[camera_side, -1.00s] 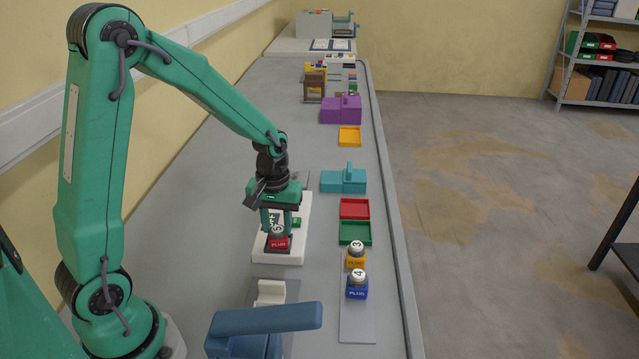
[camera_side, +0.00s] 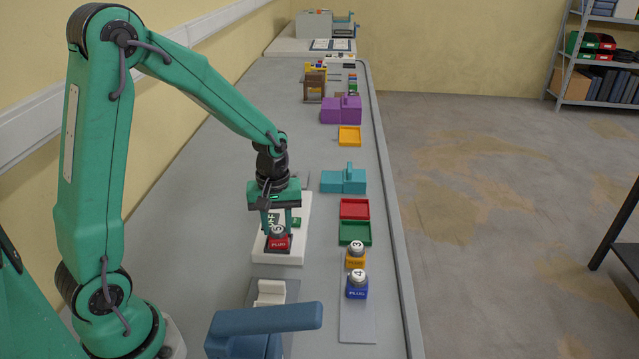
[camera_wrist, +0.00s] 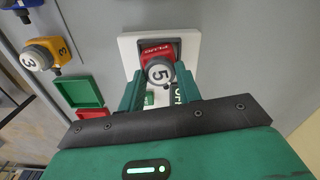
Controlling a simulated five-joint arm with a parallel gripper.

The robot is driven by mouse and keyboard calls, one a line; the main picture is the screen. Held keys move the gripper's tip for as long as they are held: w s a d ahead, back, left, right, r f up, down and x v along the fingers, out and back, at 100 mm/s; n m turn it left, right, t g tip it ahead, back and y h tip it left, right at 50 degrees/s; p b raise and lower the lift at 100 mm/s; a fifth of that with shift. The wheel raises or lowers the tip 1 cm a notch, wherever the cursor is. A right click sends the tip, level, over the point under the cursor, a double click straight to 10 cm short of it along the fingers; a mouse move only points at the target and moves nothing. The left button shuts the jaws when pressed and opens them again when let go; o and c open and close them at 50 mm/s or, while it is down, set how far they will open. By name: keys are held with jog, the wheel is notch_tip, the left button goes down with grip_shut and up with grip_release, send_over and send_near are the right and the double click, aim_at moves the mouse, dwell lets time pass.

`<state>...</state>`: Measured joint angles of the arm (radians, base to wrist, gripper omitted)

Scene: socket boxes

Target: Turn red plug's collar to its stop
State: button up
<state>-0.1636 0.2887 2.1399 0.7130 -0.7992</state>
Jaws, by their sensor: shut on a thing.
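The red plug (camera_side: 278,243) sits in the white socket box (camera_side: 265,257) on the bench, below my gripper. It also shows in the wrist view (camera_wrist: 158,50), with a grey collar and a white cap (camera_wrist: 160,74) marked 5. My gripper (camera_side: 277,229) points down with its two green fingers on either side of the collar, shut on it. In the wrist view the fingers (camera_wrist: 160,84) flank the collar. Part of the box's green lettering is hidden behind the fingers.
A yellow plug (camera_side: 356,256) marked 3 and a blue plug (camera_side: 357,287) marked 4 stand to the right. Green (camera_side: 355,233) and red (camera_side: 354,209) trays and a teal block (camera_side: 344,181) lie beyond them. A blue-handled fixture (camera_side: 262,325) stands in front.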

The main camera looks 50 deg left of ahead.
dwell(0.3)
jog(key=shift+n, duration=1.4)
jog(key=o, duration=1.6)
jog(key=shift+r, duration=0.1)
jog(key=shift+r, duration=2.95)
jog(key=shift+r, duration=0.1)
